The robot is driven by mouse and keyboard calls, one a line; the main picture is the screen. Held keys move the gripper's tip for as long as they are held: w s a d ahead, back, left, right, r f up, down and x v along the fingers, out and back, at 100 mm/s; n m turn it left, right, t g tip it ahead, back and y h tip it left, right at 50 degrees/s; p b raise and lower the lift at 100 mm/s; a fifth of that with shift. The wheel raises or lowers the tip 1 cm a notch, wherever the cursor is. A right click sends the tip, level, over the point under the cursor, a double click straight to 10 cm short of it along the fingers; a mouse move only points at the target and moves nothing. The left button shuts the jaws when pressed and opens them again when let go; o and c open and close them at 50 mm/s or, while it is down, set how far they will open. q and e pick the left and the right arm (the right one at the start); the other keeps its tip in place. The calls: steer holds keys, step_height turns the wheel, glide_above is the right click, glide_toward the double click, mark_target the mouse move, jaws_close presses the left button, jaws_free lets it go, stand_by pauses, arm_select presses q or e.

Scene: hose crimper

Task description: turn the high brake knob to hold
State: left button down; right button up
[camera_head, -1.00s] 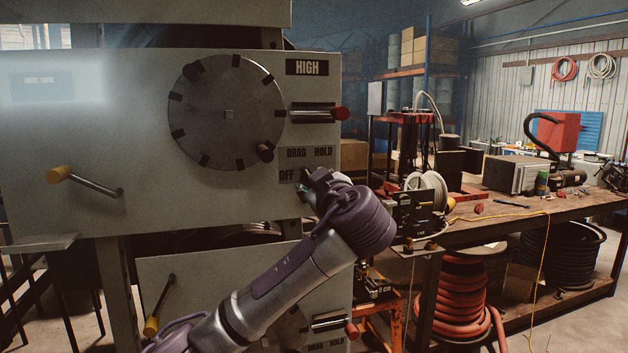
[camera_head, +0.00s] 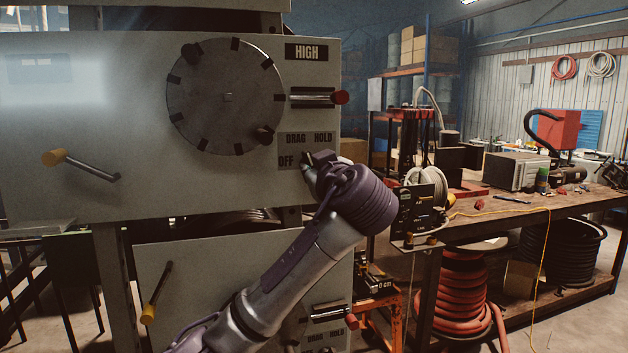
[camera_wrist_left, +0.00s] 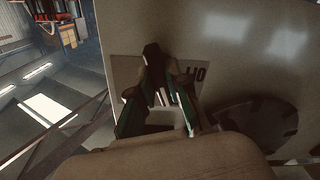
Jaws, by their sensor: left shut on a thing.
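The high brake knob (camera_wrist_left: 152,58) is a small dark knob on the upper panel, below the HIGH label. Its plate (camera_head: 296,139) reads DRAG, HOLD and OFF, with OFF at the left and HOLD at the upper right. My left gripper (camera_head: 311,164) is at the knob. In the left wrist view, its two fingers (camera_wrist_left: 158,88) are closed around the knob in front of the plate. In the head view the gripper hides most of the knob, so its exact pointing is hard to tell. My right gripper is out of view.
A round grey disc (camera_head: 205,115) with a stub handle and a red-tipped lever (camera_head: 318,97) are above the knob. A yellow-ended crank (camera_head: 88,168) sticks out at left. A similar lower panel (camera_head: 205,280) is below. A cluttered workbench (camera_head: 520,212) stands at right.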

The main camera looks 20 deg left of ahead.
arm_select(q)
steer(key=m+b, duration=0.1)
steer(key=m, duration=0.9)
steer(key=shift+r, duration=0.1)
stand_by(0.6)
steer(key=c, duration=1.1)
jaws_free()
steer(key=shift+c, duration=0.2)
steer(key=v, duration=1.2)
